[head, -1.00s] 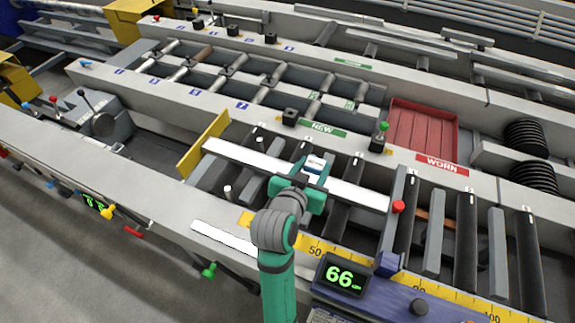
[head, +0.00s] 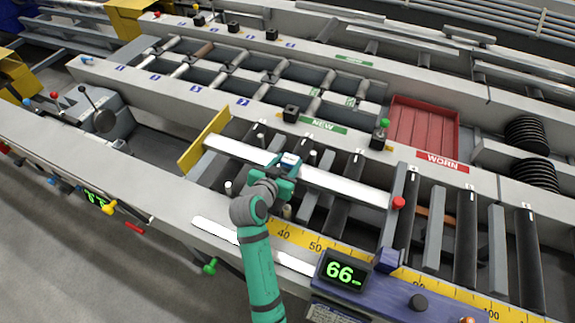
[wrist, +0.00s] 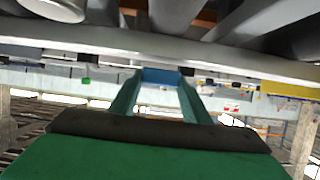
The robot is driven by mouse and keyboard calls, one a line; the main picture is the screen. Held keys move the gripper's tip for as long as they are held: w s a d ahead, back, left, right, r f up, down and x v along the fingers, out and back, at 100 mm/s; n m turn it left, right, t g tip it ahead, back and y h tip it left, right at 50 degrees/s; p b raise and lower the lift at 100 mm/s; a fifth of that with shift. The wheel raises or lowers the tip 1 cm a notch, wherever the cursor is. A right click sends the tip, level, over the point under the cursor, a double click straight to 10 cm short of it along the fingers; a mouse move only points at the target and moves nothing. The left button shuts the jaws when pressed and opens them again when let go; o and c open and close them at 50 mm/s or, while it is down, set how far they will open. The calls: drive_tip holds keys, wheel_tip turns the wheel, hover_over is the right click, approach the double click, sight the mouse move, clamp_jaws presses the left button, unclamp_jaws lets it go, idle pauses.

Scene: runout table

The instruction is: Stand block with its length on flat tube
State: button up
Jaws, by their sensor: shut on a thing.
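The flat tube (head: 345,187) is a long, pale metal bar lying across the dark rollers in the head view. It runs from the yellow plate at left to the stop with the red knob at right. My green gripper (head: 287,167) is over the tube, left of its middle, and is shut on a small blue and white block (head: 290,159). The block also shows as a blue piece between the fingertips in the wrist view (wrist: 160,76). The fingers hide part of the block. I cannot tell whether it touches the tube.
A yellow plate (head: 204,141) stands at the tube's left end, and a red knob (head: 398,202) is at its right end. A display reading 66 (head: 343,272) is in front. Behind are a red tray (head: 424,131) marked WORN and a NEW label (head: 323,125).

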drive_tip(key=shift+f, duration=0.6)
drive_tip(key=shift+f, duration=0.1)
drive_tip(key=o, duration=1)
drive_tip(key=shift+o, duration=0.2)
drive_tip(key=v, duration=1.2)
drive_tip(key=shift+r, duration=0.2)
